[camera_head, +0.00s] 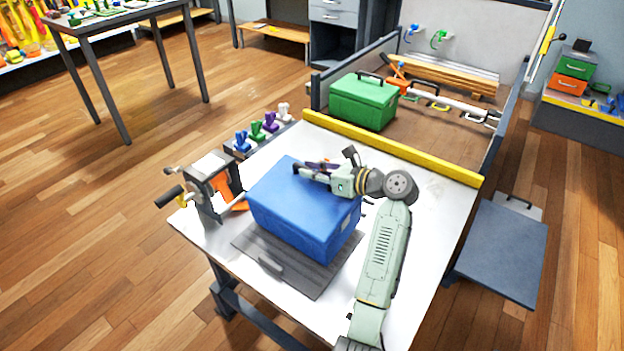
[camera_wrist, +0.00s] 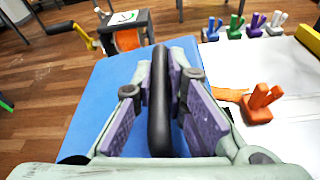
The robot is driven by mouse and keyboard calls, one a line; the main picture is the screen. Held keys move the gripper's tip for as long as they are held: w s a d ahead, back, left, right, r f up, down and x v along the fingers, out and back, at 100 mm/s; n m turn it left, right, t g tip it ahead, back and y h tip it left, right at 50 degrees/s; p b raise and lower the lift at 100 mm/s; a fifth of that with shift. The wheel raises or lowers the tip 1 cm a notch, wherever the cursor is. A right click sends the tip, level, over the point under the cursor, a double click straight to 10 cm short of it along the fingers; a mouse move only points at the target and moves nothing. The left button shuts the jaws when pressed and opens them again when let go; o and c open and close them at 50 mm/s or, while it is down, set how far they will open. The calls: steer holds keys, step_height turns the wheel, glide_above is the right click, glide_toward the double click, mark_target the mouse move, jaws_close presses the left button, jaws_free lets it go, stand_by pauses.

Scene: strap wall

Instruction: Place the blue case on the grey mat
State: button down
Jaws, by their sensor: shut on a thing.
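The blue case (camera_head: 290,212) is on the white workbench, over the grey mat (camera_head: 310,283). The mat's front part shows beyond the case; the rest is hidden under it. I cannot tell whether the case touches the mat or hangs just above it. My gripper (camera_head: 318,170) is at the top of the case. In the wrist view my gripper (camera_wrist: 160,105) has its purple pads on both sides of the black handle (camera_wrist: 160,75), shut on it. The case's blue lid (camera_wrist: 95,105) lies below the handle.
A vise (camera_head: 207,187) stands at the bench's left edge. Several coloured clips (camera_head: 257,132) line the back left edge. A yellow bar (camera_head: 390,148) runs along the back, with a green case (camera_head: 363,101) behind it. Bare bench top (camera_head: 425,215) lies to the right.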

mark_target(309, 182)
steer(key=shift+s+f, duration=0.1)
steer(key=shift+f, duration=1.5)
steer(key=c, duration=1.8)
jaws_free()
steer(key=shift+f, duration=0.2)
steer(key=shift+c, duration=0.2)
steer(key=shift+o, duration=1.2)
steer(key=shift+r, duration=0.25)
steer(key=b+v, duration=0.1)
steer(key=v, duration=1.1)
steer(key=shift+r, duration=0.1)
